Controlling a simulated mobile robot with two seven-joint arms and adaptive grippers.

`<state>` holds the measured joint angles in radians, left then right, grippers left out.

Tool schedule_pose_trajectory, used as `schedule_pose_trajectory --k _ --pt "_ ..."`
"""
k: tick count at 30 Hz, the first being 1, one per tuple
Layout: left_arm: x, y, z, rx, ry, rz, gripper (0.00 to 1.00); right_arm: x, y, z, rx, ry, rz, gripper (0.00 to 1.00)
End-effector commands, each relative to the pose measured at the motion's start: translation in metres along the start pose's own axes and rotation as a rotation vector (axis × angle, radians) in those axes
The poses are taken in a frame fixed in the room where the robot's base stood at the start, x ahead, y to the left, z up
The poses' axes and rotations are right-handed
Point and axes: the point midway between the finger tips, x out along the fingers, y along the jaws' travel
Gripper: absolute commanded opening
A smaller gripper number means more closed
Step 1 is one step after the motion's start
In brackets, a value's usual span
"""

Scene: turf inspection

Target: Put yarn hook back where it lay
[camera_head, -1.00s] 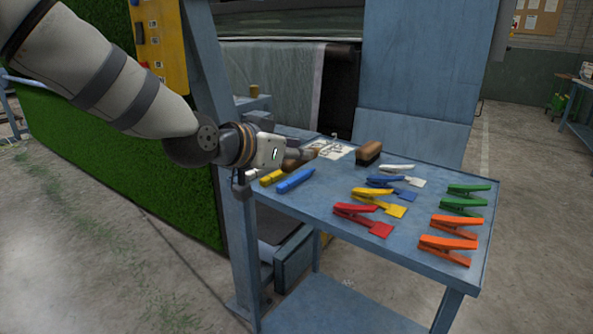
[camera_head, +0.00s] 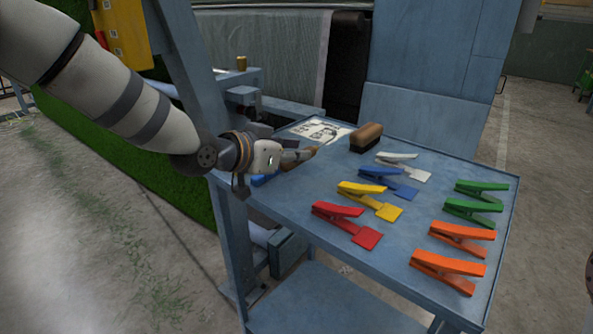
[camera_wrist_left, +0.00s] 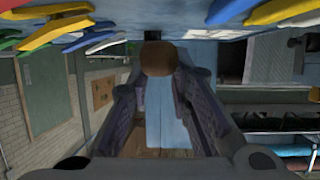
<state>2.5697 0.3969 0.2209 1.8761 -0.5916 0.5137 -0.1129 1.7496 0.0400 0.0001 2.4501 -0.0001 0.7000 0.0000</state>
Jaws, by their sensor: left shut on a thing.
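My left gripper (camera_head: 300,157) reaches in from the left, low over the left part of the blue table (camera_head: 290,205). I cannot tell whether the piece touches the table. The tip is just in front of a white sheet with dark drawing (camera_head: 322,130). My right gripper is not in view.
A brown brush (camera_head: 366,138) stands right of the gripper. Several coloured clips and scrapers, such as the red one (camera_head: 347,224) and an orange clip (camera_head: 447,270), fill the right side. A blue marker (camera_head: 264,179) is partly hidden beside my gripper.

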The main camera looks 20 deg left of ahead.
Motion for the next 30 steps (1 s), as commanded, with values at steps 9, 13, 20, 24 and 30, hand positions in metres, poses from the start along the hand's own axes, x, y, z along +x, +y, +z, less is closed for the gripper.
schedule_pose_trajectory --k 9,13,20,24,30 --pt "0.031 -0.009 0.038 -0.004 -0.009 0.001 0.0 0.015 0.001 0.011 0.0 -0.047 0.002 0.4" --pt "0.033 -0.009 0.043 0.0 0.0 -0.001 0.0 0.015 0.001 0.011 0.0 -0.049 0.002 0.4" --pt "0.033 -0.009 0.044 0.0 0.0 -0.001 0.0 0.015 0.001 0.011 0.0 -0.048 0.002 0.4" --pt "0.034 -0.009 0.046 0.0 -0.001 -0.001 0.33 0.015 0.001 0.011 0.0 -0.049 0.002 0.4" --pt "0.034 -0.009 0.047 -0.001 -0.002 -0.001 0.39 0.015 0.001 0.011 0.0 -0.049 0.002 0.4"
